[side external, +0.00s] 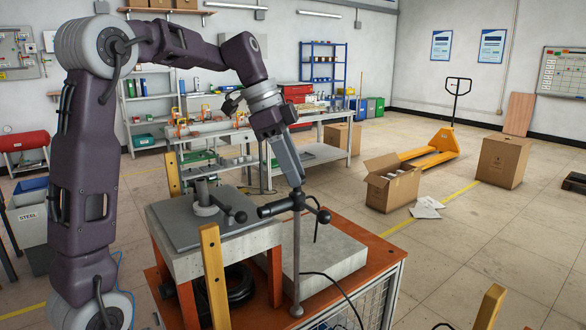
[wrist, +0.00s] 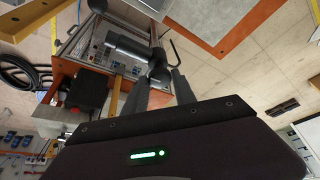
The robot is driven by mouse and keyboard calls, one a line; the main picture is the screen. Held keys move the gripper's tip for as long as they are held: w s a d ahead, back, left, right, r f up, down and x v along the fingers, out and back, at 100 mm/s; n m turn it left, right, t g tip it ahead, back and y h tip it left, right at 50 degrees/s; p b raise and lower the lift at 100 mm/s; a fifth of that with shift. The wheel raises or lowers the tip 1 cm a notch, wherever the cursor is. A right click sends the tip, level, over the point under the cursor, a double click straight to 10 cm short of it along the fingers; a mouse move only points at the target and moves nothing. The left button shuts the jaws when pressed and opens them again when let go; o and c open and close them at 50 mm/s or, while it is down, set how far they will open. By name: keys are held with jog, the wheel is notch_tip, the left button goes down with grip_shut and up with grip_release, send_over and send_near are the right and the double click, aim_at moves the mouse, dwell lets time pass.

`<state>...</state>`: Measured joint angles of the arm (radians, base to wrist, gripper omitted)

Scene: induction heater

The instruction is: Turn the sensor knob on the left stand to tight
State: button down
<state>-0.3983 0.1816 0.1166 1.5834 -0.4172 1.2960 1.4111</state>
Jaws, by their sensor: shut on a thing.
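A thin upright stand (side external: 297,260) with a round foot rises at the front of the orange bench. At its top is a dark clamp carrying a black cylindrical sensor (side external: 272,210) that points left. A dark ball-ended knob (side external: 323,216) sticks out on the right side of the clamp. My gripper (side external: 298,192) reaches down onto the clamp top. In the wrist view my gripper (wrist: 163,74) has its grey fingers on either side of a dark part beside the sensor (wrist: 126,48). It is shut on what looks like the sensor knob, which the fingers partly hide.
A grey plate (side external: 190,222) on a raised block holds a short stand (side external: 205,200) with another dark knob (side external: 240,216), left of my gripper. A pale slab (side external: 335,262) lies behind the upright stand. Yellow posts (side external: 213,270) stand near. A black cable (side external: 340,292) crosses the bench front.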

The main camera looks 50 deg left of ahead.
jog(key=c, duration=1)
grip_release()
jog(key=v, duration=0.7)
jog(key=shift+r, duration=0.1)
